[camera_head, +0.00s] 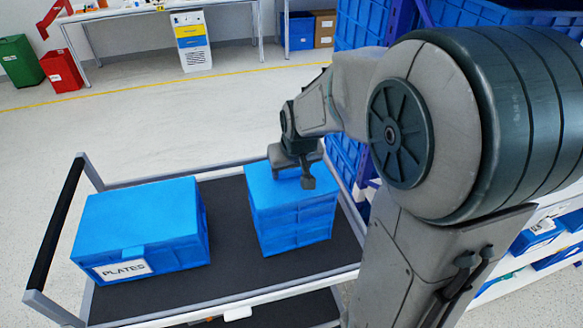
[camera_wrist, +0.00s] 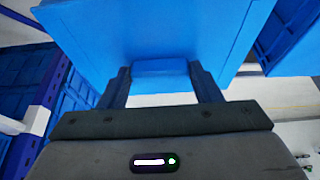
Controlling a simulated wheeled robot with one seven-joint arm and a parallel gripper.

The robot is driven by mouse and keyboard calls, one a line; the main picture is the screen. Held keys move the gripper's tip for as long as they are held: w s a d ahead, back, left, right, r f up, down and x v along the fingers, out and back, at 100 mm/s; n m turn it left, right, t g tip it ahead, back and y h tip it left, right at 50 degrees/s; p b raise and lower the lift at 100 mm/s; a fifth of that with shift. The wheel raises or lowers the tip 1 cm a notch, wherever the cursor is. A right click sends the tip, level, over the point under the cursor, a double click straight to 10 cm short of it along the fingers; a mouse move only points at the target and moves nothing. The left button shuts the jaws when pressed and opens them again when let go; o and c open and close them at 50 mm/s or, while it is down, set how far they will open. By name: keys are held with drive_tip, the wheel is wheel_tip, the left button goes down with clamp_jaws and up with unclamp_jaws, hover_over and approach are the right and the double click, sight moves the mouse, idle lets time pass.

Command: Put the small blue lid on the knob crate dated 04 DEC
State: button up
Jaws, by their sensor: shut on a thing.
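A blue stack (camera_head: 291,215) stands at the right of the dark trolley deck (camera_head: 230,210). Its flat blue top, which looks like the small lid (camera_head: 268,187), lines up roughly with the sides below. My gripper (camera_head: 307,178) is over this top at its far right part. In the wrist view my gripper (camera_wrist: 160,78) is shut on a small blue block on the blue lid (camera_wrist: 150,35), which fills the upper picture. I cannot tell whether the lid rests on the crate below or sits just above it. No 04 DEC date label shows.
A larger blue crate (camera_head: 140,232) labelled PLATES stands at the left of the trolley, with a clear strip of deck between. The trolley has a black handle (camera_head: 55,225) at left. Blue bins on shelving (camera_head: 345,150) stand close behind at right.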

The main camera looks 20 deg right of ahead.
drive_tip(key=shift+f, duration=0.15)
idle(0.5)
drive_tip(key=o, duration=1.1)
drive_tip(key=b+v, duration=0.1)
drive_tip(key=v, duration=1.2)
drive_tip(key=shift+m+g, duration=0.3)
drive_tip(key=shift+g, duration=0.4)
drive_tip(key=s+f, duration=0.2)
drive_tip(key=s, duration=0.2)
drive_tip(key=s+f, duration=0.3)
drive_tip(key=s, duration=0.1)
drive_tip(key=s+f, duration=0.3)
drive_tip(key=s, duration=0.2)
drive_tip(key=shift+s+a, duration=0.1)
